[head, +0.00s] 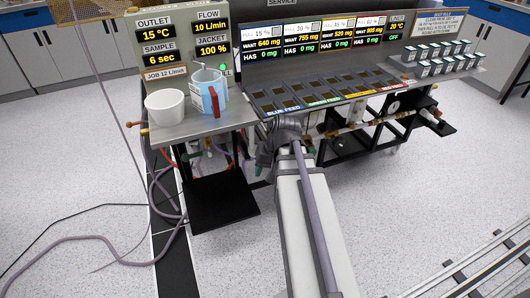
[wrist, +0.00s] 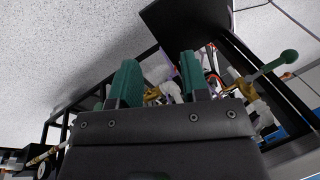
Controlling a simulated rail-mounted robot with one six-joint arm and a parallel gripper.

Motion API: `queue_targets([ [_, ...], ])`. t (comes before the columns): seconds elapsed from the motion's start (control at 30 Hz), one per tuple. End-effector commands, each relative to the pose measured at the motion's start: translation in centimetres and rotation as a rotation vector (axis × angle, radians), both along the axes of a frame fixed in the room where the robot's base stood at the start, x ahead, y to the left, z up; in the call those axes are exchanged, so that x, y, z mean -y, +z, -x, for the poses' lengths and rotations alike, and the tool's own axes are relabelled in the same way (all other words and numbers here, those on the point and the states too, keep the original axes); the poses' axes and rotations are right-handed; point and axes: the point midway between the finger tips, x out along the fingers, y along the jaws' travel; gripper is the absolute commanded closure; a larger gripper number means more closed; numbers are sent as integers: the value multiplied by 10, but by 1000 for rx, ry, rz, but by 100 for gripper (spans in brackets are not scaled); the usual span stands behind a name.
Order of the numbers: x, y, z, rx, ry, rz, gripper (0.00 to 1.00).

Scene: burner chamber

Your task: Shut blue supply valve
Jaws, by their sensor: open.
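My gripper (wrist: 158,80) shows in the wrist view as two green fingers standing apart with a gap between them. White and brass fittings (wrist: 160,82) show behind and between the fingers; I cannot tell whether anything touches them. A lever with a round green knob (wrist: 288,57) sticks out to the right of the fingers, near a brass fitting (wrist: 235,78). I cannot make out a blue valve handle in either view.
A steel shelf (head: 200,124) holds a white bowl (head: 165,107) and a jug (head: 208,92) with a red handle. A black lower platform (head: 222,203) stands left of my arm. Black frame bars surround the fittings.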

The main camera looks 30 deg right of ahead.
Motion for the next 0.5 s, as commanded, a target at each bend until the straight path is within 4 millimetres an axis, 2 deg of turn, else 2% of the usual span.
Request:
queue_targets([
  [0.03, -3, 11, 1, -7, 11, 7, 58],
  [0.07, -5, 13, 1, -10, 16, 12, 58],
  [0.37, -8, 12, 1, -19, 28, 22, 58],
  [0.47, -4, 7, 3, -18, 19, 22, 64],
  [0.5, 6, -2, 4, -19, -2, 21, 68],
])
